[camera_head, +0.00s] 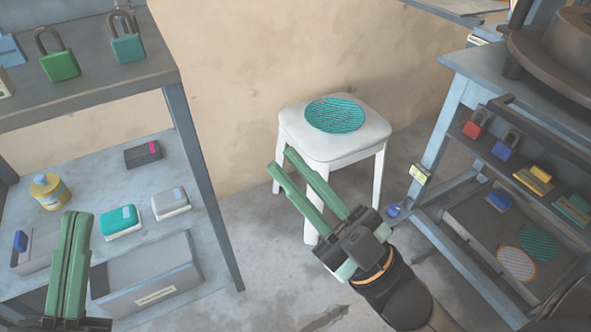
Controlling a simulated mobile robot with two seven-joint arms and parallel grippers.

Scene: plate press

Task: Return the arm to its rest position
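My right gripper (281,158) reaches in from the bottom right. Its two green fingers are apart with nothing between them, and they point up and left in front of the white stool (345,145). A teal striped round plate (336,115) lies flat on the stool seat. The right fingertips are clear of the plate, to its lower left in the picture. My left gripper (77,214) is at the lower left, pointing up in front of the shelf. Its green fingers are together with nothing visible between them.
A grey shelf (100,95) on the left holds padlocks, boxes and a yellow jar (48,190). On the right, a blue-grey bench (520,95) carries a dark press (560,50), with padlocks and two discs below. Floor between them is mostly clear.

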